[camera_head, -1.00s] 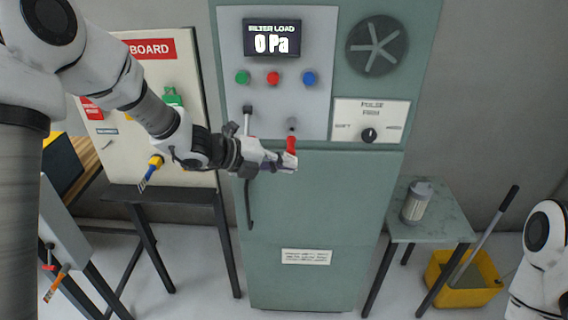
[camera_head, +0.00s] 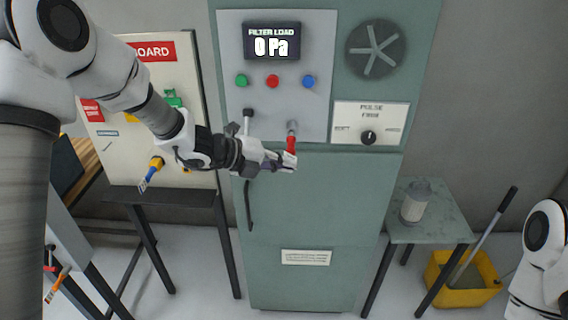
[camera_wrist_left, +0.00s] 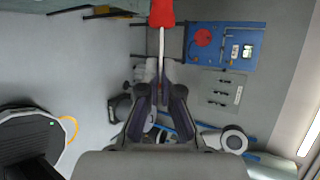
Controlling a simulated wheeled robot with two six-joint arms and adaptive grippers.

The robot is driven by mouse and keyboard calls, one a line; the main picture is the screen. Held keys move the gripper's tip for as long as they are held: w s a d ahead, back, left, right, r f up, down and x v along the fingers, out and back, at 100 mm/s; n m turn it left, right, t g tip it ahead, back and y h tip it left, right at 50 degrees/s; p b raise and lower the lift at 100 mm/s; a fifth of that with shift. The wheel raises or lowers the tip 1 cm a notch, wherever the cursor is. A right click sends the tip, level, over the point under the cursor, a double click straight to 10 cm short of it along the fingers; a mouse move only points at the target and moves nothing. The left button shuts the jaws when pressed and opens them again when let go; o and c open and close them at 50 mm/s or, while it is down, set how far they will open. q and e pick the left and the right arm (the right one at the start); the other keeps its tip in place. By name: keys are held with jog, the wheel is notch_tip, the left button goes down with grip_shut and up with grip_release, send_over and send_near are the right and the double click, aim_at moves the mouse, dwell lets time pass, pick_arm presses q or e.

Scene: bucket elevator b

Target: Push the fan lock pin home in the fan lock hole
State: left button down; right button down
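The fan lock pin (camera_head: 291,145) has a red handle and stands out from the grey panel just below a small grey fitting (camera_head: 292,126). That fitting seems to be the fan lock hole; its opening is hidden. My left gripper (camera_head: 288,162) is at the lower end of the red handle. In the left wrist view the pin's red part (camera_wrist_left: 161,12) is at the top, with a thin pale shaft running down between the close-set fingers (camera_wrist_left: 162,100). The fingers look shut on the pin. How deep it sits cannot be seen. My right gripper is out of view.
Green, red and blue buttons (camera_head: 273,81) and the display (camera_head: 272,42) are above. A pulse dial (camera_head: 368,137) is at right. A side table (camera_head: 440,225) holds a filter canister (camera_head: 416,202).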

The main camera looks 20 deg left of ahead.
aim_at(285, 154)
pick_arm(q)
jog(key=shift+w+a+p, duration=0.25)
jog(key=shift+w+p, duration=0.25)
jog(key=shift+w, duration=0.25)
jog(key=shift+w+a+p, duration=0.2)
jog(key=shift+w+p, duration=0.3)
jog(key=shift+w, duration=0.25)
jog(key=c, duration=1.2)
grip_release()
jog(key=shift+c, duration=0.2)
jog(key=v, duration=1.2)
jog(key=shift+w+d, duration=0.1)
